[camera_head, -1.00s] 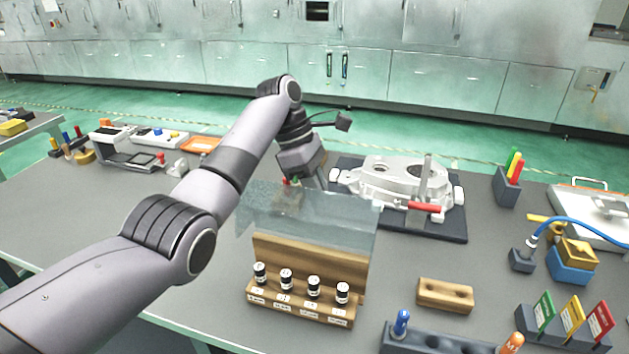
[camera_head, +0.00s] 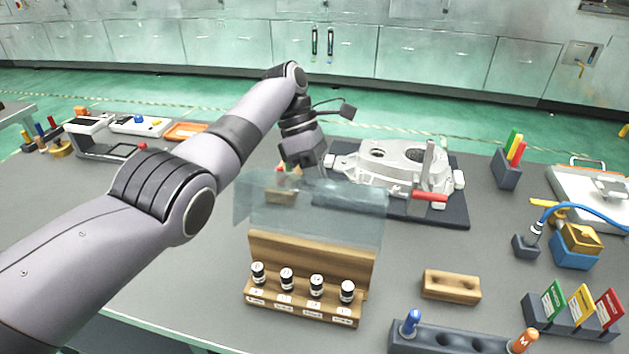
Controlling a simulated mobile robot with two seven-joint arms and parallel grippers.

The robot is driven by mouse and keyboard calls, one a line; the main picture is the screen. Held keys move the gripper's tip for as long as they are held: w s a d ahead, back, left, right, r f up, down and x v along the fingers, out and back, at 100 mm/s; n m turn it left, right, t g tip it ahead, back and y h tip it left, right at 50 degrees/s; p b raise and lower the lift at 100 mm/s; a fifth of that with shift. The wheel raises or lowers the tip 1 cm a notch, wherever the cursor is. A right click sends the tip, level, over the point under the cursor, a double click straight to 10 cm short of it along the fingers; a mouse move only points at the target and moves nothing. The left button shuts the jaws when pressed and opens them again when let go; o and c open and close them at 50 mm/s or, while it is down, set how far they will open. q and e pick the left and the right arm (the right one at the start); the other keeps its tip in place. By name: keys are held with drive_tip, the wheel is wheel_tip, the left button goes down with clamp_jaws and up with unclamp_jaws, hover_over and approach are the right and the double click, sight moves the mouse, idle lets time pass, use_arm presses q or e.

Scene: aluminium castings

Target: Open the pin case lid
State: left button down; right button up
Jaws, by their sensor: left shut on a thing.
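The pin case (camera_head: 310,254) is a wooden box at the front middle of the bench. Several black-capped pins (camera_head: 287,279) stand in a row along its labelled front strip. Its clear, bluish lid (camera_head: 335,225) is raised and extends above and behind the case's back wall. My left gripper (camera_head: 306,172) comes down from above at the lid's far edge and is shut on the lid. Its fingertips are partly hidden and blurred by the lid. My right gripper is not in view.
An aluminium casting (camera_head: 375,177) with a red-handled clamp sits on a dark plate (camera_head: 452,214) close right of the lid. A wooden block (camera_head: 451,287) and a dark holder (camera_head: 455,343) with blue and orange pieces lie right of the case. Bench left of the case is clear.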

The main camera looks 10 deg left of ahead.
use_arm(q)
drive_tip(key=shift+w+f, duration=0.15)
drive_tip(key=shift+f, duration=0.3)
idle(0.4)
drive_tip(key=c, duration=1.5)
unclamp_jaws()
drive_tip(key=shift+o, duration=0.2)
drive_tip(key=shift+r, duration=0.15)
